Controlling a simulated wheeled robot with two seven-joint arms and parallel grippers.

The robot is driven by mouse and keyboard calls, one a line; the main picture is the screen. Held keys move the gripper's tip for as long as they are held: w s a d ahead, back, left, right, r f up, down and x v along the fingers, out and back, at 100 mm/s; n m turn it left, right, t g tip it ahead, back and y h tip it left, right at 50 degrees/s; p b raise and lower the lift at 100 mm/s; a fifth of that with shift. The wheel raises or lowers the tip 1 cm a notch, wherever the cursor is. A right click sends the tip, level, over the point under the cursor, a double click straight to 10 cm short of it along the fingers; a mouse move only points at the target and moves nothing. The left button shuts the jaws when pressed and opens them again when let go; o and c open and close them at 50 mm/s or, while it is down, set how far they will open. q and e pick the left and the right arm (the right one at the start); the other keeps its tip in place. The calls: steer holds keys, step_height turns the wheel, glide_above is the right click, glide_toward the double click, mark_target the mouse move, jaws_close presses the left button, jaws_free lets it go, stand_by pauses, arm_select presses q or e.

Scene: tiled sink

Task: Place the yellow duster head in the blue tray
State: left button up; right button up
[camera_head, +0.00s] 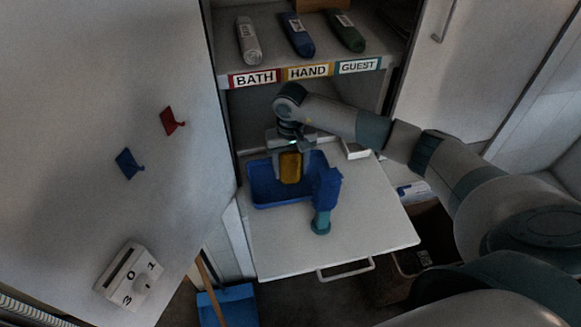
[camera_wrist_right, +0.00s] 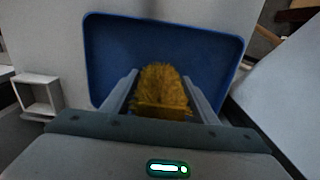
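The yellow duster head (camera_head: 290,167) is between the fingers of my right gripper (camera_head: 291,178), which appears shut on it. In the right wrist view the fuzzy yellow head (camera_wrist_right: 162,90) fills most of the room between the two grey fingertips (camera_wrist_right: 161,76). The gripper points down over the blue tray (camera_head: 262,187), inside its outline in the head view. The tray (camera_wrist_right: 110,55) also shows behind the head in the wrist view. Whether the head touches the tray floor cannot be told. My left gripper is not in view.
The tray lies on a white pull-out board (camera_head: 370,220). A blue fuzzy head on a teal stand (camera_head: 323,200) stands close to its right. A small white box (camera_head: 355,150) lies behind. A labelled shelf (camera_head: 306,72) overhangs the back; a white door (camera_head: 110,90) flanks the left.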

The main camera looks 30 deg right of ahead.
steer(key=shift+r, duration=0.15)
steer(key=shift+w+r, duration=0.1)
steer(key=shift+r, duration=0.35)
step_height(320, 180, up, 10)
steer(key=b, duration=0.5)
steer(key=shift+r, duration=0.5)
